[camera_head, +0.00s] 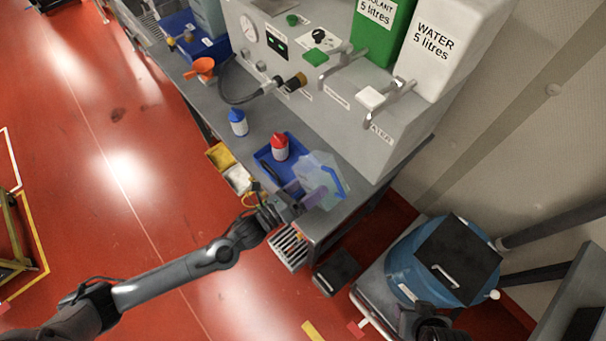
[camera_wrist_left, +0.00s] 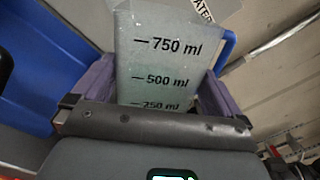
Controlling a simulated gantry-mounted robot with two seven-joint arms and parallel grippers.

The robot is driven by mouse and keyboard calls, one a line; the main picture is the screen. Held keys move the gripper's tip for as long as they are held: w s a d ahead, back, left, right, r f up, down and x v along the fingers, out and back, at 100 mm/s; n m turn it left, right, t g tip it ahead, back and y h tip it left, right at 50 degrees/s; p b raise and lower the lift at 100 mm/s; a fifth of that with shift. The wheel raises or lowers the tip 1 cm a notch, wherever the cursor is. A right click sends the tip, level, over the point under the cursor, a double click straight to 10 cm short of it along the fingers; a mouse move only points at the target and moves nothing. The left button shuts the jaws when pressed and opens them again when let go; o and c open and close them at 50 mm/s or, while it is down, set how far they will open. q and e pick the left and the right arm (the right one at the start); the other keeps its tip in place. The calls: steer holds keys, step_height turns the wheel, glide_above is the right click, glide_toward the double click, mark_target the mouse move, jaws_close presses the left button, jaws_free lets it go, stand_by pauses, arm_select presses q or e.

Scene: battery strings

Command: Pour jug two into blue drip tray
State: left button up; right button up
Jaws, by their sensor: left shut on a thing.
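My left gripper (camera_head: 298,196) is shut on a translucent measuring jug (camera_head: 318,176) with a blue handle. In the left wrist view the jug (camera_wrist_left: 165,60) stands between the purple fingers, with 250, 500 and 750 ml marks facing me. I see no number naming the jug, and its liquid level is not clear. The jug is at the right end of the blue drip tray (camera_head: 263,158), partly hiding it; I cannot tell whether it touches. A white bottle with a red top (camera_head: 280,148) stands at the tray. My right gripper (camera_head: 428,322) is low at the bottom edge, its fingers unclear.
A blue-capped bottle (camera_head: 238,123) stands left of the tray on the grey bench. Behind is the dispenser panel with green coolant (camera_head: 380,35) and white water (camera_head: 440,50) tanks. An orange funnel (camera_head: 202,67) is further left. A blue drum (camera_head: 425,270) stands at right.

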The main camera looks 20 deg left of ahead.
arm_select(q)
steer(key=shift+r, duration=0.1)
stand_by(0.3)
steer(key=shift+c, duration=0.9)
steer(key=shift+r+n+p, duration=0.5)
steer(key=shift+n, duration=0.1)
steer(key=shift+r+n, duration=0.15)
steer(key=shift+n, duration=0.15)
steer(key=shift+a+r+n+p, duration=0.1)
steer(key=shift+r+n+p, duration=0.25)
steer(key=shift+n, duration=0.15)
stand_by(0.6)
steer(key=shift+r, duration=0.15)
